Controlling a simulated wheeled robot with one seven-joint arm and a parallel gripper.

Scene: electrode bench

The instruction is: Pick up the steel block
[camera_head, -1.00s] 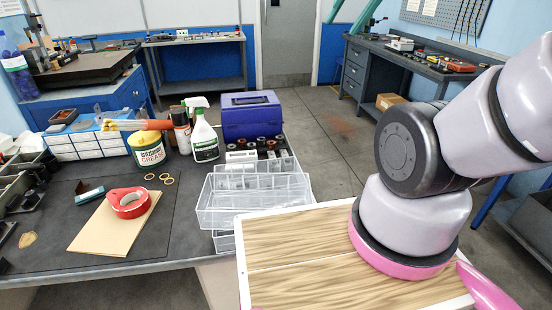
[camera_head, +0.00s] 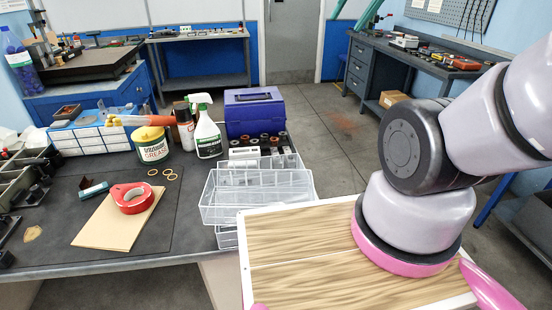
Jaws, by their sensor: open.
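I cannot pick out a steel block with certainty. Small grey and metallic pieces (camera_head: 283,158) sit behind the clear plastic trays (camera_head: 255,205), in front of the purple case (camera_head: 254,112), too small to tell apart. My arm's pale links and dark joint fill the right side of the head view. My gripper's fingertips do not clearly show, and I see nothing held.
On the dark bench (camera_head: 140,250) are red tape (camera_head: 132,198) on brown paper (camera_head: 100,228), a grease tub (camera_head: 150,145), and a spray bottle (camera_head: 207,135). Grey bins (camera_head: 22,175) stand at left. A wood-grained panel (camera_head: 300,285) lies below my arm. Open floor (camera_head: 335,130) lies beyond.

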